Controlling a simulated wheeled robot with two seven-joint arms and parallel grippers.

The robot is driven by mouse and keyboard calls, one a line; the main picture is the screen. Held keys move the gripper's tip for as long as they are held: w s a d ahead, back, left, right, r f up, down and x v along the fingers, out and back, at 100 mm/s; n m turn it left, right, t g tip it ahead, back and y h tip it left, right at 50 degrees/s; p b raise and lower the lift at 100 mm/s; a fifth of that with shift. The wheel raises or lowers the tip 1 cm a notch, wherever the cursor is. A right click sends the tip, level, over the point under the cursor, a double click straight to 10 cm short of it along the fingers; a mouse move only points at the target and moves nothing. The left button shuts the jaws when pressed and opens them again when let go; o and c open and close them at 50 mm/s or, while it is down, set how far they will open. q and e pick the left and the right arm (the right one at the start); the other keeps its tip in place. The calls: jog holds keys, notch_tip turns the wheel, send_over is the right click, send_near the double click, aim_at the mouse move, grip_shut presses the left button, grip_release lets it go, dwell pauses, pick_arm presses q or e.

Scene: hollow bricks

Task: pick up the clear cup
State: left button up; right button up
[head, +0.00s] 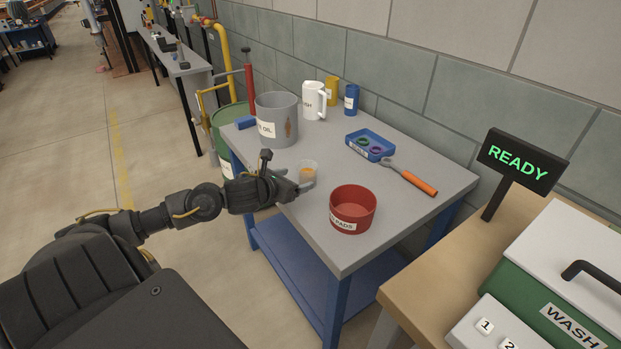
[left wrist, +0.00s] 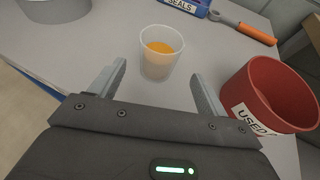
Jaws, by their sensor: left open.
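The clear cup (head: 309,171) stands upright on the grey table near its front edge in the head view. In the left wrist view the cup (left wrist: 160,54) holds something orange above a paler layer. My left gripper (head: 291,185) is open at the cup, coming in from the left. In the left wrist view its two fingers (left wrist: 158,84) point toward the cup, one to each side, with the cup just beyond or between the tips; I cannot tell which. My right gripper is not in view.
A red tub (head: 353,209) stands close right of the cup. A large grey bucket (head: 277,119), a white jug (head: 314,100), a blue tray (head: 370,146) and an orange-handled tool (head: 408,177) are farther back. A READY sign (head: 517,161) stands at right.

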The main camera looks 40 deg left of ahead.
aim_at(302, 176)
pick_arm(q)
jog(key=shift+x, duration=1.25)
jog(key=shift+w+f, duration=0.15)
jog(key=shift+w, duration=0.15)
jog(key=shift+w+a+p, duration=0.1)
jog(key=shift+w+p, duration=0.25)
jog(key=shift+w, duration=0.05)
jog(key=x, duration=0.3)
jog(key=shift+w+f+p, duration=0.2)
jog(key=shift+w+p, duration=0.1)
jog(key=shift+w, duration=0.05)
jog(key=shift+w+f, duration=0.1)
jog(key=shift+w, duration=0.15)
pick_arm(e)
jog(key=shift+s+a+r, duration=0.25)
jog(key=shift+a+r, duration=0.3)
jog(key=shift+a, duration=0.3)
pick_arm(q)
jog(key=shift+a, duration=0.1)
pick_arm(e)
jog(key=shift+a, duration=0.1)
pick_arm(q)
jog(key=c, duration=1)
jog(key=shift+c, duration=0.3)
